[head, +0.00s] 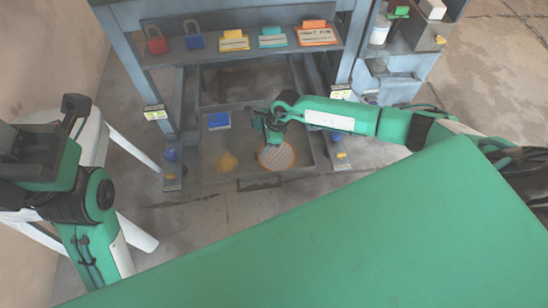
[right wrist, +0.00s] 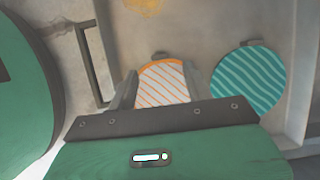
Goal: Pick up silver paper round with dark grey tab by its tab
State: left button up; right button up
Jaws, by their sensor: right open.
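My right gripper (head: 270,136) is over the tray low in the press, just above a striped round (head: 277,156). In the right wrist view its two fingers (right wrist: 159,69) are spread and empty. An orange-and-white striped round (right wrist: 164,85) shows between them, with a small dark tab (right wrist: 160,55) at its far edge. I cannot make out a plainly silver round. My left arm is at the far left, and its fingers cannot be made out.
The tray (head: 210,178) also holds a blue box (head: 219,121) and a yellow patch (head: 228,161). A dark handle (right wrist: 91,62) stands left of the fingers. A shelf (head: 215,56) above bears padlocks and coloured boxes. A green surface (head: 350,220) fills the foreground.

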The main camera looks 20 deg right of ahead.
aim_at(256, 155)
jog(key=shift+b+x, duration=1.85)
jog(key=shift+x, duration=1.4)
jog(key=shift+s+d, duration=0.1)
jog(key=shift+d, duration=0.05)
jog(key=shift+c, duration=0.4)
jog(key=c, duration=1)
